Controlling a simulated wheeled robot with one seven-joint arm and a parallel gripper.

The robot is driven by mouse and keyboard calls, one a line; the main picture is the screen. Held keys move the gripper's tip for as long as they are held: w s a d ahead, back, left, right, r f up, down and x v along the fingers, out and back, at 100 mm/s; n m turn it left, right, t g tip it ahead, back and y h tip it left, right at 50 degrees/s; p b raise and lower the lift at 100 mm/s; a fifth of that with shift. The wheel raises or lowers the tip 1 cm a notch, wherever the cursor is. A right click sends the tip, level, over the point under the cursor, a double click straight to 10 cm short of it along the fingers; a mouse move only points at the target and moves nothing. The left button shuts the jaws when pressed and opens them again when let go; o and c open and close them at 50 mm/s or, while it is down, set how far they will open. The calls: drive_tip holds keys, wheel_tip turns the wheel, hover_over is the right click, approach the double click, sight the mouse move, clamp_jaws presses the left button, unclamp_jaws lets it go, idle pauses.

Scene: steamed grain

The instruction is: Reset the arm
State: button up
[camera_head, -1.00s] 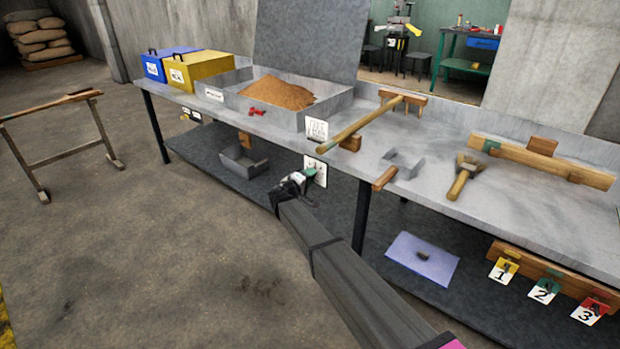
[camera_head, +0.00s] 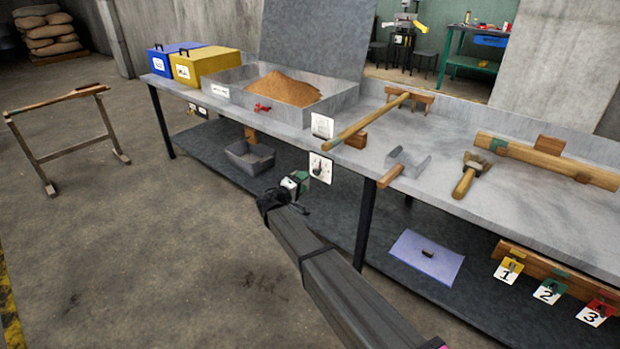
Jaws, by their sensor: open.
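My arm reaches up from the lower right in the head view. My gripper (camera_head: 297,186) is at its far end, in front of the workbench's front edge, close to a white switch plate (camera_head: 321,168) with a dark knob. The gripper looks small and dark with a green part near its tip. I see nothing held in it. Whether it touches the plate I cannot tell.
The long grey workbench (camera_head: 430,213) carries a tray (camera_head: 345,103) of brown grain (camera_head: 285,89), a wooden rake (camera_head: 365,120), a scoop (camera_head: 405,163) and a brush (camera_head: 470,175). A grey bin (camera_head: 250,160) stands on the lower shelf. Floor at left is open, with a wooden stand (camera_head: 75,145).

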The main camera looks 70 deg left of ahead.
drive_tip(key=v, duration=0.3)
drive_tip(key=shift+s+d, duration=0.1)
drive_tip(key=shift+s, duration=0.05)
idle(0.5)
